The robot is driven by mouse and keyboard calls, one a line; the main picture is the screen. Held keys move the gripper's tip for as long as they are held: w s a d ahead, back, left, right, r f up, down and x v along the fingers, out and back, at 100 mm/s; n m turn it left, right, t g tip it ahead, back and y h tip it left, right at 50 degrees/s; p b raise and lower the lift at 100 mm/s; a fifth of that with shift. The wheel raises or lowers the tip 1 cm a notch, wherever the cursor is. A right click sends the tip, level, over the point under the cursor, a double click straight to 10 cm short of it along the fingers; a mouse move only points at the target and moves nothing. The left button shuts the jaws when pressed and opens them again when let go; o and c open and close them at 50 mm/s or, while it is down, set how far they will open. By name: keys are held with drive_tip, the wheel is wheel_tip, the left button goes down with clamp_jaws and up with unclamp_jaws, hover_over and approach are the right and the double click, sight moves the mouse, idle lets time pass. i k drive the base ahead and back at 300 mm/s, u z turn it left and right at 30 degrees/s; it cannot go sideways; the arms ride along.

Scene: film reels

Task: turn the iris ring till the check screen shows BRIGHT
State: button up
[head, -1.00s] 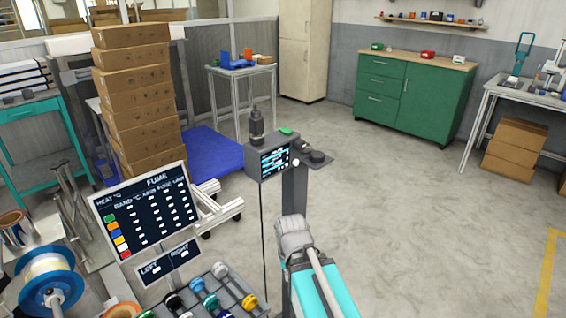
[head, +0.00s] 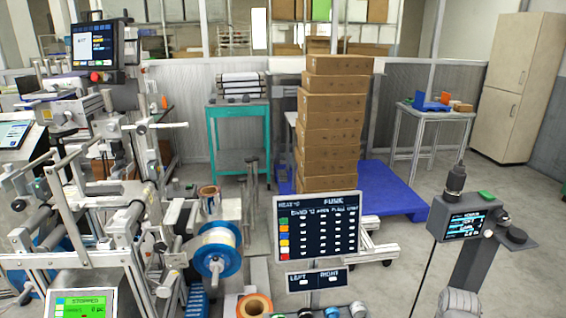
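I cannot single out the iris ring in this view. A dark box with a small lit screen (head: 466,226) stands on a post at the right; its text is too small to read, and I cannot tell whether it is the check screen. A grey part of my arm shows at the bottom edge, below the box. My gripper itself is not in view.
A machine with rollers and a monitor (head: 97,45) fills the left. A green screen reading STOPPED (head: 82,306) is at the bottom left. A FUME board (head: 317,226) stands in the centre, before stacked cartons (head: 331,125). Clear floor (head: 395,280) lies between board and post.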

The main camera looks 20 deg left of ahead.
sight(124, 162)
drive_tip(key=k, duration=0.5)
drive_tip(key=z, duration=0.7)
drive_tip(key=i, duration=0.65)
drive_tip(key=u, duration=1.4)
